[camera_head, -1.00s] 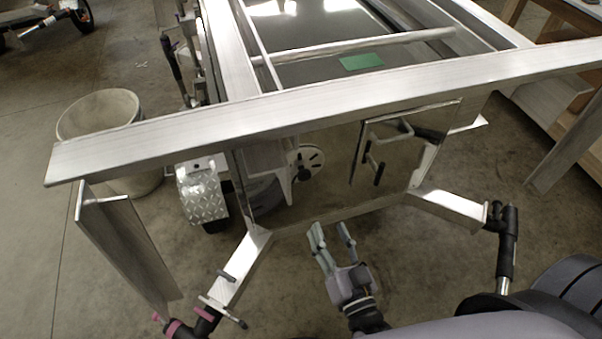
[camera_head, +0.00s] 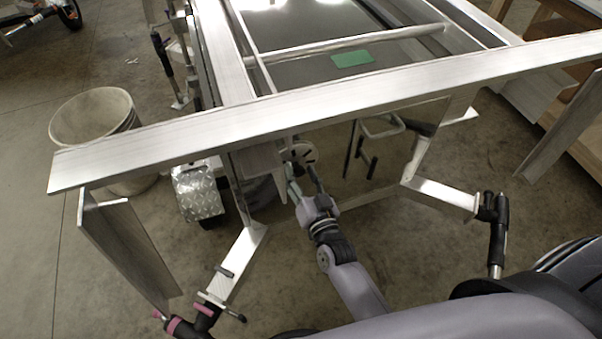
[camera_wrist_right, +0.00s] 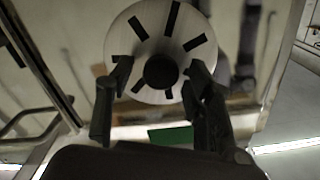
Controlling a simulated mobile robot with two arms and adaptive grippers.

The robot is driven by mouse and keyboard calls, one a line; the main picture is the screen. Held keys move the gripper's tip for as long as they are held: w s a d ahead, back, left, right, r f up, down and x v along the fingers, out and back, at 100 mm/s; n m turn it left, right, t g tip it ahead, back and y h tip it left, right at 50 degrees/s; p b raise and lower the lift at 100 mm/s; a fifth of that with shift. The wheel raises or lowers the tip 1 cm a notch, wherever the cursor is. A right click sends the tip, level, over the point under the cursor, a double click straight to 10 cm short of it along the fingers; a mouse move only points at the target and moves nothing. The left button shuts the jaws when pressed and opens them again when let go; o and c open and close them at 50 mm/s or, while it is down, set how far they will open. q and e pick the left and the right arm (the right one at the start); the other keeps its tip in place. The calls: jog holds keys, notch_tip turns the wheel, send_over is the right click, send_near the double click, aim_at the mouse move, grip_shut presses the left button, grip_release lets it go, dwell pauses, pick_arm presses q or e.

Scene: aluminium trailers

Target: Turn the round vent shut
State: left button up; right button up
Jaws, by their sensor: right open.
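The round vent (camera_head: 299,155) is a pale disc with dark slots, under the front beam of the trailer frame. In the right wrist view the vent (camera_wrist_right: 160,45) fills the upper middle, with a dark round knob (camera_wrist_right: 161,71) at its centre. My right gripper (camera_head: 303,178) is open in front of the vent. In the right wrist view its fingers (camera_wrist_right: 154,88) stand on either side of the knob, overlapping the disc's lower part. I cannot tell whether they touch it. The left gripper is not in view.
The aluminium front beam (camera_head: 330,110) crosses just above my right gripper. A green sheet (camera_head: 352,59) lies behind it. A grey bucket (camera_head: 95,122) stands at left. Angled frame legs (camera_head: 240,262) flank my right arm; bare floor lies between them.

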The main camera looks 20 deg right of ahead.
jog(key=shift+c, duration=0.5)
jog(key=c, duration=1)
jog(key=shift+c, duration=0.2)
jog(key=shift+m, duration=0.3)
jog(key=m, duration=0.2)
jog(key=shift+m, duration=0.4)
jog(key=m, duration=0.3)
jog(key=shift+f+m, duration=0.1)
jog(key=shift+m, duration=0.2)
jog(key=m+b, duration=0.1)
jog(key=m, duration=0.5)
jog(key=shift+d+f, duration=0.1)
jog(key=shift+m, duration=0.3)
